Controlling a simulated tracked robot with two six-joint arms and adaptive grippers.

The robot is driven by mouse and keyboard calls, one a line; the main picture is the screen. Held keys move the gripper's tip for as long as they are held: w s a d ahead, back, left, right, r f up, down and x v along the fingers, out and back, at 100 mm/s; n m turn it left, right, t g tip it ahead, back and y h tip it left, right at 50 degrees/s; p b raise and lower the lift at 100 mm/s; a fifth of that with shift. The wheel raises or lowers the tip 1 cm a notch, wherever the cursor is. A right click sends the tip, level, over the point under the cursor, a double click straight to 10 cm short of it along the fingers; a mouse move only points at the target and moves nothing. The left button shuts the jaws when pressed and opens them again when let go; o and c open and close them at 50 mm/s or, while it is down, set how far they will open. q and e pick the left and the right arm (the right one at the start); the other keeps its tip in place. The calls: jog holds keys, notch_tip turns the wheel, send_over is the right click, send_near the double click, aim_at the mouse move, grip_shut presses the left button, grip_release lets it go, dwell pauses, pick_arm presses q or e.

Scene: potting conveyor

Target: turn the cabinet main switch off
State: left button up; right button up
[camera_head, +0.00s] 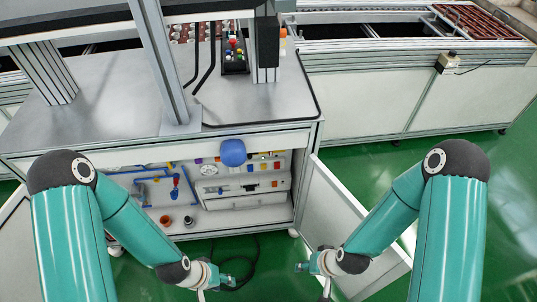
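The cabinet (170,236) under the workbench stands open, with its right door (345,225) swung outward. Inside are blue pipes (140,191), a round white gauge (209,170) and a light panel (245,187) with small coloured parts. I cannot tell which small part is the main switch. My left gripper (229,283) is low in front of the cabinet, apart from it. My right gripper (302,267) is low near the open door's left side. Both are too small to tell whether they are open or shut; no held object shows.
A blue round thing (232,152) shows at the bench's front edge, covering part of the cabinet's top. A dark control box (234,62) with coloured buttons is on the bench. A dark cable (252,262) lies on the green floor. A conveyor (400,80) runs behind, at right.

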jog(key=w+a+f+n+t+b, duration=0.1)
jog(key=w+f+t+b, duration=0.1)
jog(key=w+f+b, duration=0.3)
jog(key=w+a+f+t+b, duration=0.1)
jog(key=w+f+t+b, duration=0.25)
jog(key=w, duration=0.45)
jog(key=w+a+r+t+b, duration=0.1)
jog(key=w+a+t+b, duration=0.1)
jog(key=w+b, duration=0.4)
jog(key=w+a+r+n+t+h+b, duration=0.1)
jog(key=w+t+b, duration=0.4)
jog(key=w, duration=1.2)
jog(key=w+a+r+n+t+h+b, duration=0.1)
jog(key=w+a+r+t+b, duration=0.1)
jog(key=w+b, duration=0.7)
jog(key=shift+w+a+r+t, duration=0.3)
jog(key=shift+w+a+t, duration=0.45)
jog(key=shift+w+a, duration=0.35)
jog(key=shift+w+d, duration=0.1)
jog(key=shift+d, duration=0.05)
grip_shut()
